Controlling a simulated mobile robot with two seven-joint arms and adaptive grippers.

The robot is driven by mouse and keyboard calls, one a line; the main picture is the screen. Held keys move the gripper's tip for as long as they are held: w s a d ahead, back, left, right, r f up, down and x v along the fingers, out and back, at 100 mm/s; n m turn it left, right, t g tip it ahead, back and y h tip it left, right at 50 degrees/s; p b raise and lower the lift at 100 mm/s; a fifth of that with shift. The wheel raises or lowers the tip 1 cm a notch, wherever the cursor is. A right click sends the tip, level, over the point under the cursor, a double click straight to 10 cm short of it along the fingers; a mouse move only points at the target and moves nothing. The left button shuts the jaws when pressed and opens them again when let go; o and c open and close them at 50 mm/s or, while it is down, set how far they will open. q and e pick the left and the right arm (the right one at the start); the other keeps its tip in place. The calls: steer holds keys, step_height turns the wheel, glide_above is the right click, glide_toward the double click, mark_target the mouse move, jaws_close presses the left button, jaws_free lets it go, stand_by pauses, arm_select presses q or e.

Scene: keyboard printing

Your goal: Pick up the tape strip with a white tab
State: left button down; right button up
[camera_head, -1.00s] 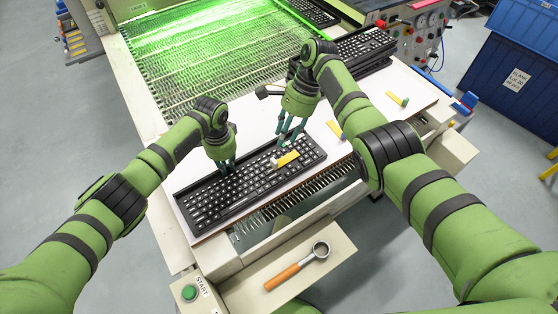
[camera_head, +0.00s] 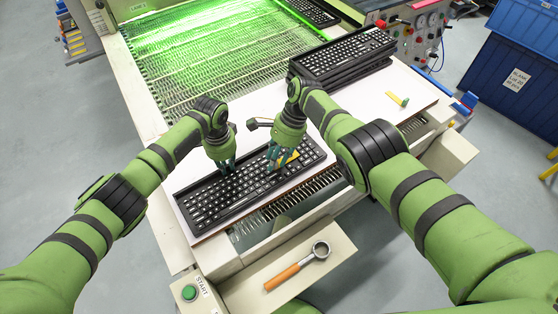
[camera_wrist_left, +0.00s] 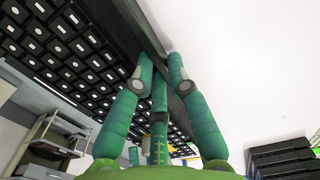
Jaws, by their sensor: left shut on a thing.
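A black keyboard (camera_head: 208,200) lies on the white tabletop. A yellow tape strip (camera_head: 293,157) lies across its right part. My right gripper (camera_head: 275,164) is down over the strip's left end, fingers at the keys. It hides that end, so no white tab shows, and its grip is unclear. My left gripper (camera_head: 226,170) is at the keyboard's far edge, left of the strip. In the left wrist view, its fingers (camera_wrist_left: 163,68) are shut on the keyboard's dark rim (camera_wrist_left: 135,35). Another yellow strip with a green end (camera_head: 398,99) lies on the tabletop at the right.
A stack of black keyboards (camera_head: 345,60) stands at the back right. A green-lit conveyor (camera_head: 220,55) lies behind the table. A wooden-handled tool (camera_head: 290,275) lies on a front shelf, near a green START button (camera_head: 189,292).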

steer(key=c, duration=0.6)
steer(key=shift+a+r, duration=0.15)
steer(key=shift+r, duration=0.45)
jaws_close()
step_height(320, 180, up, 9)
steer(key=shift+f, duration=0.1)
steer(key=v, duration=0.9)
steer(key=shift+s+a+r, duration=0.3)
steer(key=shift+a, duration=0.1)
